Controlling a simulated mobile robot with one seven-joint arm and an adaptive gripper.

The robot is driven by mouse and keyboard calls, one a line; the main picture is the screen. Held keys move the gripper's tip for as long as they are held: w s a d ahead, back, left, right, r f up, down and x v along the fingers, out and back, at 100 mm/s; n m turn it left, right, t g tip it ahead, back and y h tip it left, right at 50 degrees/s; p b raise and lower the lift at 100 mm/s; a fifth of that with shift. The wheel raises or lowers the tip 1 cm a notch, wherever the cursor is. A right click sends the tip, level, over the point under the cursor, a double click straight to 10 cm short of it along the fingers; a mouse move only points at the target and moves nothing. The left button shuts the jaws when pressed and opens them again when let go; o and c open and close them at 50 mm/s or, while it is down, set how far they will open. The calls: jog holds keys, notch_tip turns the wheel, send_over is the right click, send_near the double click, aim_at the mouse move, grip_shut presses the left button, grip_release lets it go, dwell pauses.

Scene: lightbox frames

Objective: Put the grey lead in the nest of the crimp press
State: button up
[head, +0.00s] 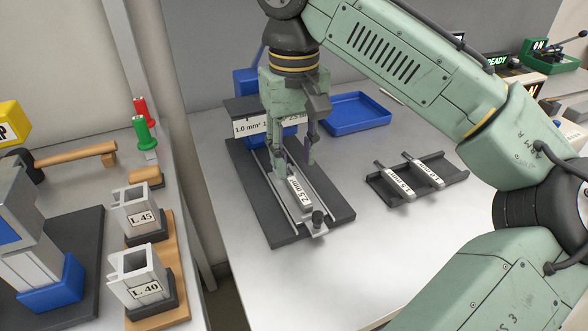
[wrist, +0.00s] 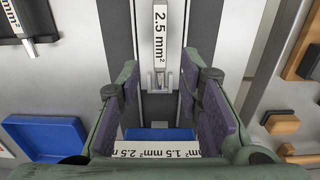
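The crimp press (head: 246,85) is blue, with a white size label across its front and a dark base plate (head: 262,215) with two rails. My gripper (head: 296,163) is open over the rails, between block and press. Its fingers (wrist: 160,95) are apart, and no lead shows between them.
An empty-looking blue tray (head: 358,111) lies right of the press. A dark rack (head: 445,188) holds blocks marked 1.5 mm² and 1.0 mm². A separate bench at left holds L 45 (head: 137,216) and L 40 holders.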

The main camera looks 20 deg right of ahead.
aim_at(294, 182)
jog(key=shift+r, duration=1.55)
